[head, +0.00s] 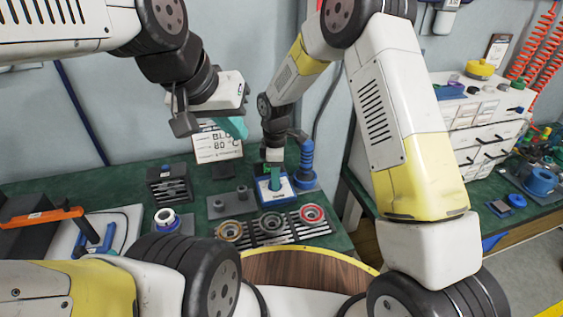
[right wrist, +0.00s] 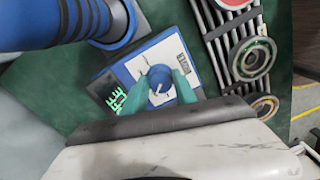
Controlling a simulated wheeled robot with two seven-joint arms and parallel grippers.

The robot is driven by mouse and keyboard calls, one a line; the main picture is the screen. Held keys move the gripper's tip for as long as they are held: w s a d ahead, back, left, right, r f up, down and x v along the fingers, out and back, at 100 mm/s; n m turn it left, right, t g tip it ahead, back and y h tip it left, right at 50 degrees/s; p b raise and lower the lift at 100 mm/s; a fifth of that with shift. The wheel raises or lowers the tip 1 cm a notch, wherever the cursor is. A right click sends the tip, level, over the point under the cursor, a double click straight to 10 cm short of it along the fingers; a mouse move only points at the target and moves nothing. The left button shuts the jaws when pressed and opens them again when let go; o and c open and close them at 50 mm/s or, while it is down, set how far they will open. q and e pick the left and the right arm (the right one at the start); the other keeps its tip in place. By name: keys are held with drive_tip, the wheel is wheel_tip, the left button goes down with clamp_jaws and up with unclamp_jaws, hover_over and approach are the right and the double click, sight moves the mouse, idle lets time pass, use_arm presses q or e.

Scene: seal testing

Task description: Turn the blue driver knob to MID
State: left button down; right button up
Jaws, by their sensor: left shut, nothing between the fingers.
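The blue driver knob (right wrist: 159,80) sits on the white top of a blue box (right wrist: 124,75) in the right wrist view. A white pointer line shows on the knob; its scale labels are too small to read. The box also shows in the head view (head: 264,194), partly hidden by my right gripper (head: 275,182). In the right wrist view the teal fingers of my right gripper (right wrist: 160,87) stand on both sides of the knob, at or very near its sides. Whether they press it is unclear.
A blue bottle-like tool (head: 306,163) stands behind and right of the box. A rack with several ring seals (head: 272,224) lies in front. A sign (head: 218,141) reading 80 °C and a dark slotted block (head: 170,184) are to the left.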

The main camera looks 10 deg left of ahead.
clamp_jaws()
drive_tip(key=shift+m, duration=0.3)
drive_tip(key=m, duration=0.3)
drive_tip(key=shift+m, duration=0.3)
drive_tip(key=m, duration=0.3)
drive_tip(key=shift+m, duration=0.3)
drive_tip(key=m, duration=0.4)
drive_tip(key=shift+s+m+y, duration=0.1)
drive_tip(key=shift+m+y, duration=0.2)
drive_tip(key=shift+m, duration=1.7)
